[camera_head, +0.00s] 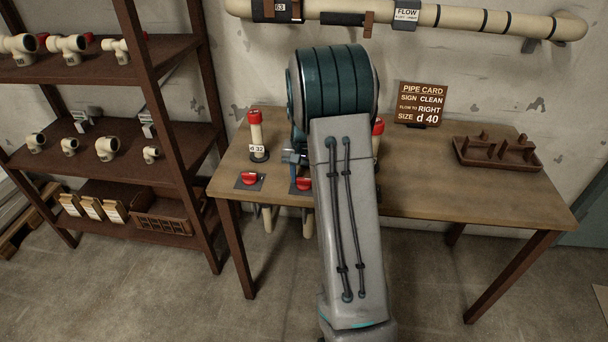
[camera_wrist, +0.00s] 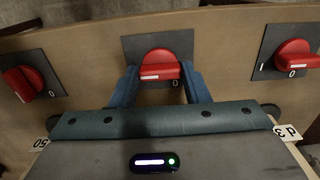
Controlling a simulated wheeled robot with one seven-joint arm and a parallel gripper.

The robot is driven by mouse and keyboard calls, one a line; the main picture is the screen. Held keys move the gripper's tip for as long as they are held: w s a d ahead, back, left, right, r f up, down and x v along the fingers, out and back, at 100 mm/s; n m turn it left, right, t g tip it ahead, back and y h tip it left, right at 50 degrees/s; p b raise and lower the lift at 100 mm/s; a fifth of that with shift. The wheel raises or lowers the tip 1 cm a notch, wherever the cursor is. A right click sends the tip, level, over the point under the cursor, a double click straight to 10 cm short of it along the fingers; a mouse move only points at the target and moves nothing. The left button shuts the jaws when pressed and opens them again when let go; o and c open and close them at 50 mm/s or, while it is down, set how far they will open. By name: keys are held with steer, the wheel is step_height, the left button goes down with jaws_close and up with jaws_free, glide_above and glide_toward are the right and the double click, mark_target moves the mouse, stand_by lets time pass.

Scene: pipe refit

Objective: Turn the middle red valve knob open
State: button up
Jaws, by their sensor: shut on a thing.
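The middle red valve knob (camera_wrist: 160,65) sits on a dark square plate in the wrist view, its white-striped bar lying roughly level across the picture. A 0 mark shows just below it; its other mark is hidden or unclear. My gripper (camera_wrist: 160,78) has one blue finger on each side of this knob and is shut on it. In the head view the middle knob (camera_head: 301,184) is partly covered by my arm. Two more red knobs flank it in the wrist view, one at left (camera_wrist: 22,83) and one at right (camera_wrist: 296,56).
The wooden table (camera_head: 450,195) carries upright pipes with red tops (camera_head: 255,135), a pipe card (camera_head: 421,103) and a brown tray (camera_head: 497,153). A shelf (camera_head: 110,190) with pipe fittings stands at left. A large pipe (camera_head: 460,17) runs along the wall. The table's right front is clear.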

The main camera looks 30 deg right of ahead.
stand_by(0.3)
steer(key=o, duration=1)
step_height(320, 180, up, 14)
steer(key=shift+f+p, duration=0.1)
steer(key=shift+p, duration=0.6)
